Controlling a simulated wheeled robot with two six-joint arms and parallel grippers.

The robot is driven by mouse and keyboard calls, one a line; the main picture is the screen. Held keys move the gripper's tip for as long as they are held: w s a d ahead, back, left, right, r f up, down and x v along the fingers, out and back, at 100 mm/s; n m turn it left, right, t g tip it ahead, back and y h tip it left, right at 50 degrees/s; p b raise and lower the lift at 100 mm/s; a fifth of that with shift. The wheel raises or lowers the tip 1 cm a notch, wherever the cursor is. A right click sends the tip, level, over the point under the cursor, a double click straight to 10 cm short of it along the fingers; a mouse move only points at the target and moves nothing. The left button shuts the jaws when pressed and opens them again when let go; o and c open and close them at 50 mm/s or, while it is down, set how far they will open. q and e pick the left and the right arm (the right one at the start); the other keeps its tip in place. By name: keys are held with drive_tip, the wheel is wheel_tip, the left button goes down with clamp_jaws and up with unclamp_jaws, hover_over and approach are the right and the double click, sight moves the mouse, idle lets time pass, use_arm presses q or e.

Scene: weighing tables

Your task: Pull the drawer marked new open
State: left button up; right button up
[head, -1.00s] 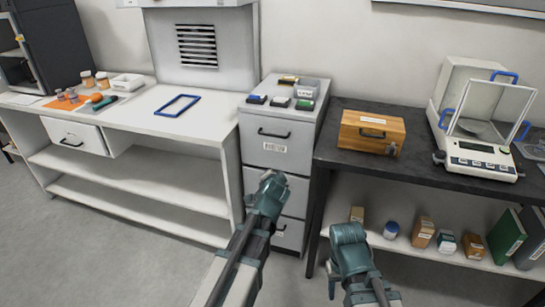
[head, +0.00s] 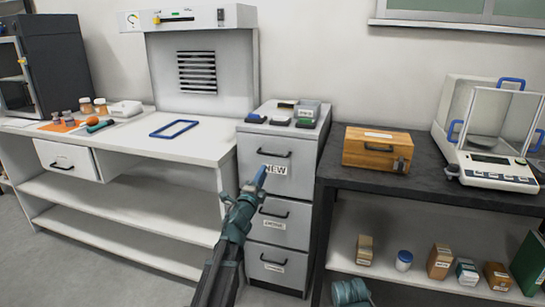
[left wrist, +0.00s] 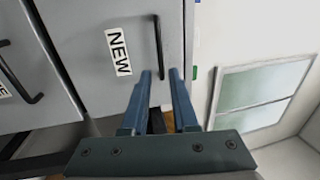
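The drawer marked NEW (head: 248,166) is the top one of a grey cabinet and looks closed. Its dark bar handle (head: 275,154) sits above the white NEW label (head: 275,171). My left gripper (head: 259,178) is in front of this drawer, just below the handle in the head view. In the left wrist view, its two blue fingers (left wrist: 161,75) are apart, with the handle (left wrist: 158,45) lined up with the gap between them. I cannot tell whether they touch it. Part of my right gripper (head: 350,292) shows at the bottom edge; its fingertips are not visible.
Two more handled drawers (head: 285,230) are below. Small coloured items (head: 280,121) and a clear bin (head: 306,112) stand on the cabinet. A white bench (head: 140,140) is at left. A dark table (head: 430,190) with a wooden box (head: 376,149) and balance (head: 490,150) is at right.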

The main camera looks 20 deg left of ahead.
sight(273, 154)
use_arm(q)
drive_tip(key=w, duration=0.4)
drive_tip(key=w+r+p, duration=0.1)
drive_tip(key=w, duration=0.2)
drive_tip(key=w+r+p, duration=0.1)
drive_tip(key=w, duration=0.3)
drive_tip(key=shift+w+d+r, duration=0.1)
drive_tip(key=shift+w+d, duration=0.15)
drive_tip(key=shift+w, duration=0.1)
clamp_jaws()
idle(0.9)
